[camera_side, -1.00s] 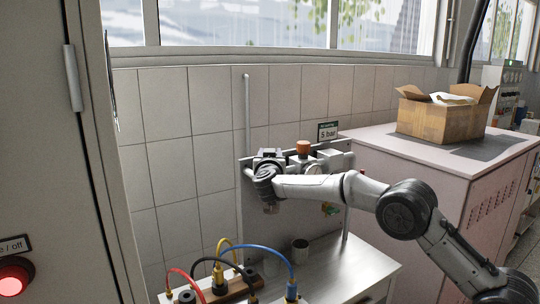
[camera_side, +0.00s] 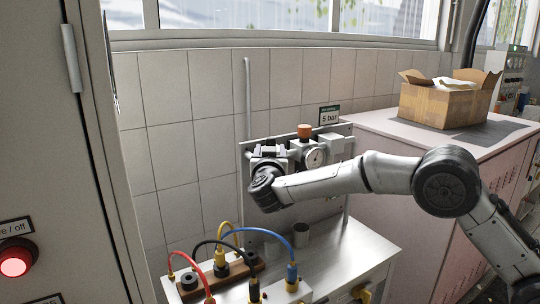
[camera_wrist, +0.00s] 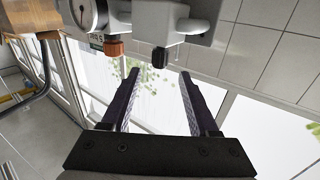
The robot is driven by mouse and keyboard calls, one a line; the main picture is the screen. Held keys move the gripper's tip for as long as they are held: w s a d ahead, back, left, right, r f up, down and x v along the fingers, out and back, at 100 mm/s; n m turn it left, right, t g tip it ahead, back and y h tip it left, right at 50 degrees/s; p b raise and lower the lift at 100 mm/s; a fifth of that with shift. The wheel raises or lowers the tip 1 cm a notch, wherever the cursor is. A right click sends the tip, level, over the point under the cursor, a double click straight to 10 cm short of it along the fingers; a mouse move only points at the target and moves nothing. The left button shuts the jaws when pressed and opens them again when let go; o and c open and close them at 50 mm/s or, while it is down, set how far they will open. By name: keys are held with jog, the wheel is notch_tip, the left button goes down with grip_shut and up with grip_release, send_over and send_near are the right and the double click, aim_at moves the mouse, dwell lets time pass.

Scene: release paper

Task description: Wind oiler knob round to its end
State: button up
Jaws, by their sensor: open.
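The oiler unit stands on a grey panel (camera_side: 245,210) against the tiled wall. In the wrist view, which is upside down, a small black knob (camera_wrist: 160,57) shows on the white unit, and I take it for the oiler knob. My gripper (camera_wrist: 158,75) is open, with nothing between its fingers. The knob appears just beyond the fingertips, roughly centred between them, and apart from them. In the side view my wrist is in front of the panel's left part; the fingers and knob cannot be told apart there.
An orange knob (camera_side: 304,131) and a round gauge (camera_side: 314,157) sit beside the oiler; the orange knob also shows in the wrist view (camera_wrist: 113,47). A metal cup (camera_side: 301,235) and coloured cables (camera_side: 262,233) are on the bench below. A cardboard box (camera_side: 445,102) is at right.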

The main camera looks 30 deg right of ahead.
aim_at(271, 143)
jog(key=shift+v, duration=1.55)
jog(key=shift+s+d+n+t+y, duration=1.3)
jog(key=shift+s+n+y, duration=0.45)
jog(key=shift+y, duration=0.85)
jog(key=x, duration=0.8)
jog(key=f+x, duration=0.1)
jog(key=x, duration=0.4)
grip_shut()
